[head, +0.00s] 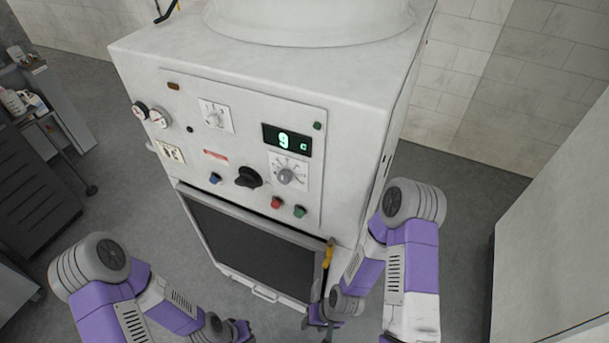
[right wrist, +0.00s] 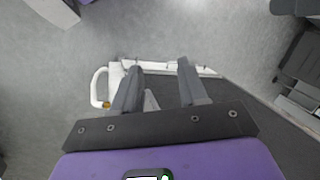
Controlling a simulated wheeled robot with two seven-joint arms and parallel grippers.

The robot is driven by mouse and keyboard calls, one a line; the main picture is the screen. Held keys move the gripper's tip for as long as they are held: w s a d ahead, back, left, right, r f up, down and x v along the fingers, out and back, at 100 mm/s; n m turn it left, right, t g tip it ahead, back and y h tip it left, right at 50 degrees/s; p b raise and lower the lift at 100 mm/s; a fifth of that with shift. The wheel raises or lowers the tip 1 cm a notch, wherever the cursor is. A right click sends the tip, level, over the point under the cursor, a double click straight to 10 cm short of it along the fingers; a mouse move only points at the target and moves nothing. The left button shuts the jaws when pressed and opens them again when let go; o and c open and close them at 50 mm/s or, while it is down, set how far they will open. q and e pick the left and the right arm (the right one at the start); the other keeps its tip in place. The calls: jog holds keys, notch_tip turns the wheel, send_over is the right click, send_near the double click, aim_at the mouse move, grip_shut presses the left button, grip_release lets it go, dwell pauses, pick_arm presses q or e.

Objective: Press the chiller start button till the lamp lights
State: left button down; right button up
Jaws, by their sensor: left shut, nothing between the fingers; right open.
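The chiller is a white cabinet (head: 260,75) with a sloping control panel. Its green push button (head: 299,211) is at the panel's lower right, beside a red button (head: 277,202). A small dark green lamp (head: 317,126) at the upper right looks unlit. My left gripper (head: 240,332) is at the bottom edge of the head view, below the panel, its fingers mostly cut off; it is shut and empty. My right gripper (head: 326,322) is low in front of the cabinet, below the buttons. In the right wrist view it is open and empty (right wrist: 158,68). Neither gripper touches a button.
The panel also has a display (head: 287,140) reading 9 C, a black knob (head: 248,177), a blue button (head: 215,178) and gauges (head: 150,114). Below is a dark screen-like front (head: 250,248) with a yellow handle (head: 328,254). A white cabinet (head: 555,220) stands at right.

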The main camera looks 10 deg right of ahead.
jog(key=shift+c, duration=0.4)
grip_shut()
dwell(1.5)
